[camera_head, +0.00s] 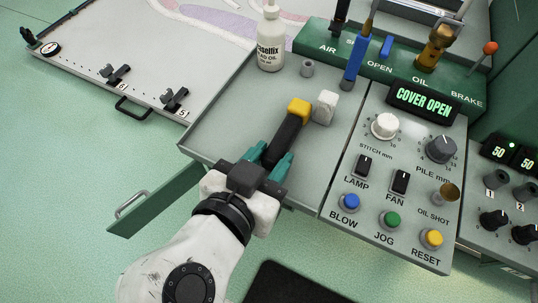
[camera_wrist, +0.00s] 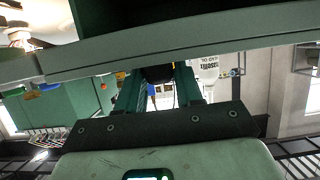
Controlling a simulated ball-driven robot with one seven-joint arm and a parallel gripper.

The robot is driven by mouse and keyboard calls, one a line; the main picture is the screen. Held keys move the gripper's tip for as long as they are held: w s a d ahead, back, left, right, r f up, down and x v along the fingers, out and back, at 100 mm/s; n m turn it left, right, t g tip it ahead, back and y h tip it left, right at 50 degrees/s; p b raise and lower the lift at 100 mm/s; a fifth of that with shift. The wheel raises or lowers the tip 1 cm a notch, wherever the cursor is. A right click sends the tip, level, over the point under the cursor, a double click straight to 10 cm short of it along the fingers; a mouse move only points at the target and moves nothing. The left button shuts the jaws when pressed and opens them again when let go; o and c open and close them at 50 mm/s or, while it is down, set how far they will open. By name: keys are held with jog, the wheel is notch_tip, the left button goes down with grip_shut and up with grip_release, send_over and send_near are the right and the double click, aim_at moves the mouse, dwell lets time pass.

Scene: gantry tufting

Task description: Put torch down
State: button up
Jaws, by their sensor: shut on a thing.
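The torch (camera_head: 287,130) has a black body and a yellow head, and in the head view it lies over the left part of the grey console top (camera_head: 235,115). My gripper (camera_head: 271,157) is shut on the rear part of its body, with a teal finger on each side. I cannot tell whether the torch touches the surface. In the wrist view the dark end of the torch (camera_wrist: 157,74) shows between the fingers of my gripper (camera_wrist: 160,88); the rest is hidden.
A white block (camera_head: 325,107) stands just right of the torch head. A white oil bottle (camera_head: 270,40) and a small grey cup (camera_head: 307,68) are behind. The control panel (camera_head: 375,225) is to the right. Console top left of the torch is clear.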

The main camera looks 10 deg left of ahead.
jog(key=o, duration=1.1)
jog(key=shift+p+v, duration=1.05)
jog(key=shift+v, duration=4.95)
